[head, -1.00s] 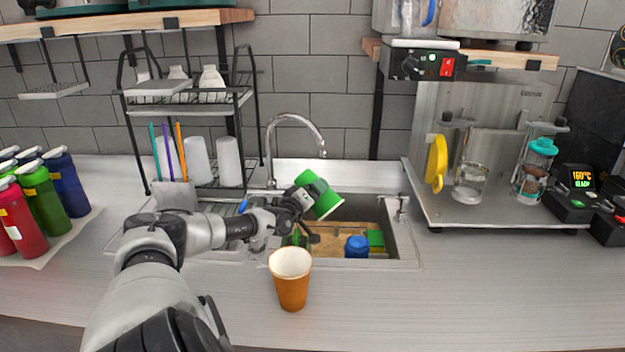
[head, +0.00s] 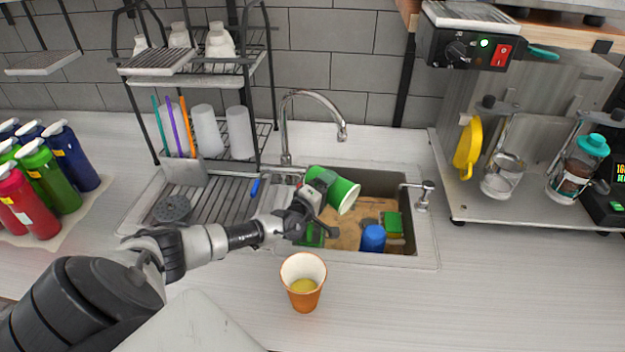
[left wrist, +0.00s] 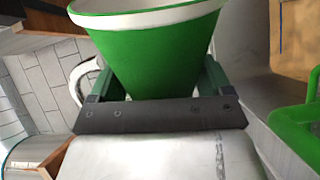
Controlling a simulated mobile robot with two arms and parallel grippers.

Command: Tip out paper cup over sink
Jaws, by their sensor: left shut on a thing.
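A green paper cup (head: 342,192) with a white rim is held in my left gripper (head: 322,188) over the sink (head: 425,245). The cup is tilted, its mouth facing right and somewhat down in the head view. In the left wrist view the green cup (left wrist: 150,55) sits between the two fingers of my left gripper (left wrist: 158,85), which are shut on it. Whether anything is inside this cup cannot be seen. An orange paper cup (head: 303,298) stands upright on the counter in front of the sink, with yellowish contents. My right gripper is not in view.
In the sink lie a blue cup (head: 373,238) and green items (head: 393,223). A faucet (head: 318,95) arches behind the held cup. A drying rack (head: 262,120) stands left, bottles (head: 70,160) far left, a dispenser stand (head: 480,215) right. The front right counter is clear.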

